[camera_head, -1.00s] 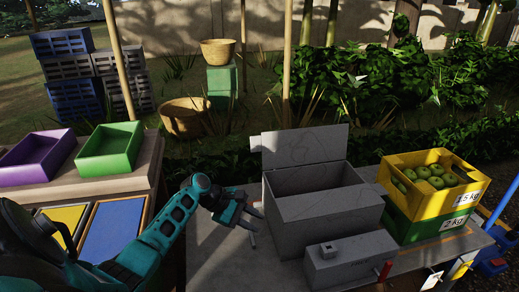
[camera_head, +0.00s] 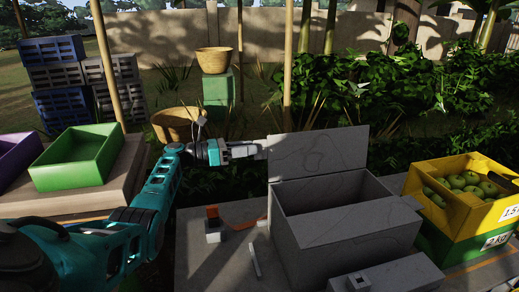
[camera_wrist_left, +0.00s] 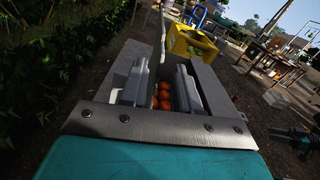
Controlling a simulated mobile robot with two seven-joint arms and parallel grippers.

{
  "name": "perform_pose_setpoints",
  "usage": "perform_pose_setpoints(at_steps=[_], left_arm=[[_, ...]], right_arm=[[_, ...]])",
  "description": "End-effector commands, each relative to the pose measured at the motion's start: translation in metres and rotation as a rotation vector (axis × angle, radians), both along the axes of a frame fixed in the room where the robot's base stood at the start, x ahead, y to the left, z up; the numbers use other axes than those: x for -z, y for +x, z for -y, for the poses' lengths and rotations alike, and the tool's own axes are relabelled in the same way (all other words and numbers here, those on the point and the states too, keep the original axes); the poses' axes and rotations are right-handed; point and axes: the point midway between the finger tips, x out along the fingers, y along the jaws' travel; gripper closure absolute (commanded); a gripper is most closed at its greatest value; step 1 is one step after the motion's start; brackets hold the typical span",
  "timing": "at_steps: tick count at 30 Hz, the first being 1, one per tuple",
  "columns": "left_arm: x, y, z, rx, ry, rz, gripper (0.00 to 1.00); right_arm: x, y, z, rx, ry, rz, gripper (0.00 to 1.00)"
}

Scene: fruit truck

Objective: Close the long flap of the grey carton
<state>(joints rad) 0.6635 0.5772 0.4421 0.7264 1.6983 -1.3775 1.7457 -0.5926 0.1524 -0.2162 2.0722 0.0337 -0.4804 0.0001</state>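The grey carton (camera_head: 350,235) stands on the table with its top open. Its long back flap (camera_head: 320,153) stands upright along the far edge. My left gripper (camera_head: 260,150) is level with this flap at its left end, with the fingers pointing right. Whether it touches the flap cannot be told. In the left wrist view the two fingers of the left gripper (camera_wrist_left: 160,82) are apart, and orange fruit (camera_wrist_left: 164,96) shows beyond the gap between them. The carton's inside is mostly hidden in the head view. My right gripper is out of view.
A yellow crate of green fruit (camera_head: 438,207) stands right of the carton. A small grey box (camera_head: 390,276) sits in front of it. A green tray (camera_head: 78,167) is farther left.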

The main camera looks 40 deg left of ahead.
Motion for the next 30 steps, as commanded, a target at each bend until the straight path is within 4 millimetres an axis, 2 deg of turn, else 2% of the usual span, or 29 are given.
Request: perform_pose_setpoints(at_steps=[3, 7, 18, 27, 30], left_arm=[[0.001, 0.015, 0.013, 0.002, 0.000, 0.003, 0.69], [0.001, 0.027, 0.021, 0.001, 0.000, 0.002, 0.69], [0.000, 0.032, 0.025, -0.001, 0.003, 0.000, 0.69], [0.000, 0.032, 0.025, -0.001, 0.003, 0.000, 0.98], [0.000, 0.032, 0.025, -0.001, 0.003, 0.000, 1.00]], right_arm=[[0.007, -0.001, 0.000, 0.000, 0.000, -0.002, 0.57], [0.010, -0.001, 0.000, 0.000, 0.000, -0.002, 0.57], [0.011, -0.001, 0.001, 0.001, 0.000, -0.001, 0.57], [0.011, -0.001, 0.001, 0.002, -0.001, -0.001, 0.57], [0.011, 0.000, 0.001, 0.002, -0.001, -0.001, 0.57]])
